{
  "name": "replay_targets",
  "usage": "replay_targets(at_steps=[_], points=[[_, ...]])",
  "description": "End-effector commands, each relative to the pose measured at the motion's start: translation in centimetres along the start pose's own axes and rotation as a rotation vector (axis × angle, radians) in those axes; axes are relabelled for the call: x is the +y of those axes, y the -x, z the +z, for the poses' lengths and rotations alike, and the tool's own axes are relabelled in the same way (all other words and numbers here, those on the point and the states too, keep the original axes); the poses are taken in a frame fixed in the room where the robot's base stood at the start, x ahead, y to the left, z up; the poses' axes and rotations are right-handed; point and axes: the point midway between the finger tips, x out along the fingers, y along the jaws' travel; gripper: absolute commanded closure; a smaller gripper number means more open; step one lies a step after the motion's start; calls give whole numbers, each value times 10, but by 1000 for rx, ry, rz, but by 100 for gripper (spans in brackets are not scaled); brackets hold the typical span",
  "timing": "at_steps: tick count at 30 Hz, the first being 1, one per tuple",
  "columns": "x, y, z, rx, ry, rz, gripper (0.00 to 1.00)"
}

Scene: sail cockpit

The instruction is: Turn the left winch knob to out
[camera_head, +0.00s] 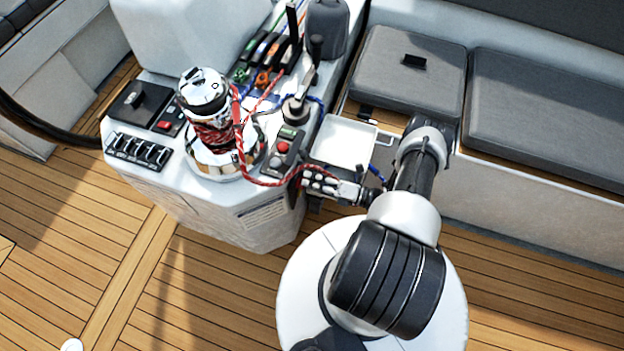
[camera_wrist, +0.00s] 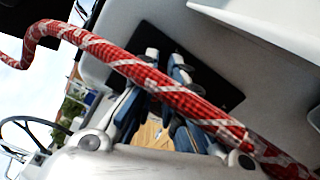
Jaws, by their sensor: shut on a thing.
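My gripper (camera_head: 307,180) is low at the right side of the white winch console (camera_head: 230,215). In the wrist view its two fingertips (camera_wrist: 166,64) are close together against a black panel (camera_wrist: 222,85) on a pale wall. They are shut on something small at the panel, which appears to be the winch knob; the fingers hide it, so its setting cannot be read. A red and white rope (camera_wrist: 110,55) crosses in front of the fingers. In the head view this rope (camera_head: 262,183) hangs from the chrome winch (camera_head: 207,100) toward my gripper.
A panel with red and green buttons (camera_head: 284,148) sits on the console top above my gripper. A white tray (camera_head: 343,143) is just behind my arm. Grey cushions (camera_head: 410,75) line the bench at right.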

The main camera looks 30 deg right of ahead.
Motion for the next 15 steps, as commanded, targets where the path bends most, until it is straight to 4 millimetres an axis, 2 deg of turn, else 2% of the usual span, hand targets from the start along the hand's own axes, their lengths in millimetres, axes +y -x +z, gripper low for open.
replay_targets(at_steps=[11, 12, 15], points=[[0, 0, 0, 0, -2, -1, 100], [0, 0, 0, 0, -2, 0, 87], [0, 0, 0, 0, -2, 0, 81]])
